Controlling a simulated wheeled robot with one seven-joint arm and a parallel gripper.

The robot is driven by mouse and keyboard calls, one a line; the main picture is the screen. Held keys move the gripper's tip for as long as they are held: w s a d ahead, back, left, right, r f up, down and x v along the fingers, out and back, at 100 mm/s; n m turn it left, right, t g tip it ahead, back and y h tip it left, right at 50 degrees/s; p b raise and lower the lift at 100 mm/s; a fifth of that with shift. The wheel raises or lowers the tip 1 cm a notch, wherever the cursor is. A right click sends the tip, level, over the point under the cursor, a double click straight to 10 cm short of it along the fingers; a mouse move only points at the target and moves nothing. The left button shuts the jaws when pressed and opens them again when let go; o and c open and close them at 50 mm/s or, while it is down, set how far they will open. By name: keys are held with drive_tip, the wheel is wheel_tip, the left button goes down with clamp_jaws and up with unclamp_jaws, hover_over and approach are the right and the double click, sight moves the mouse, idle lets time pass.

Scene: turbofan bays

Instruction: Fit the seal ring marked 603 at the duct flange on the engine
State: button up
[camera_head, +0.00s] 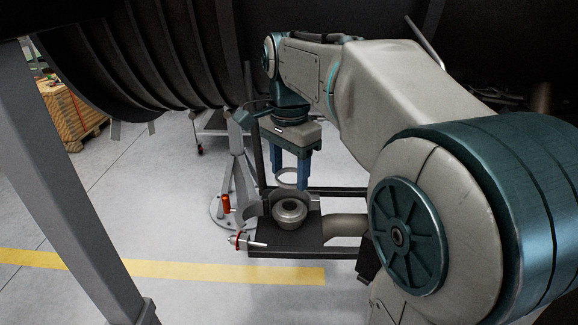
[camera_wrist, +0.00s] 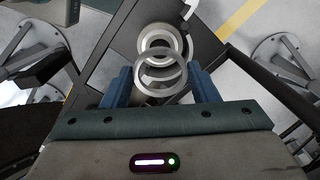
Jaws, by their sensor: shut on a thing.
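My gripper (camera_head: 290,181) points down, with its two blue fingers shut on a thin grey seal ring (camera_head: 287,187). The ring lies roughly flat between the fingertips, and no number can be read on it. Below it, apart in the head view, is the round metal duct flange (camera_head: 290,213) with an open bore, on a dark bracket. In the wrist view my gripper (camera_wrist: 161,86) holds the ring (camera_wrist: 160,92), which overlaps part of the flange (camera_wrist: 147,36) behind it. The two circles are offset there. The exact gap cannot be told.
A pale pipe (camera_head: 345,226) runs right from the flange. A dark frame (camera_head: 285,249) surrounds it, with a grey stand (camera_head: 240,185) and an orange-handled part (camera_head: 226,204) at left. A grey post (camera_head: 80,180) crosses the left side. Open floor lies front left.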

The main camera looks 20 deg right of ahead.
sight(289, 207)
drive_tip(key=shift+a+r, duration=0.1)
drive_tip(key=shift+f+b, duration=1.8)
drive_tip(key=shift+f, duration=0.95)
drive_tip(key=shift+f+b, duration=0.4)
drive_tip(key=shift+f, duration=0.5)
drive_tip(key=o, duration=1)
drive_tip(key=shift+c, duration=0.2)
drive_tip(key=shift+o, duration=0.9)
drive_tip(key=shift+s+r, duration=0.1)
drive_tip(key=shift+s, duration=0.1)
drive_tip(key=shift+w+r, duration=0.1)
drive_tip(key=shift+r, duration=0.05)
wheel_tip(289, 207, up, 13)
drive_tip(key=p, duration=0.1)
drive_tip(key=shift+r, duration=0.2)
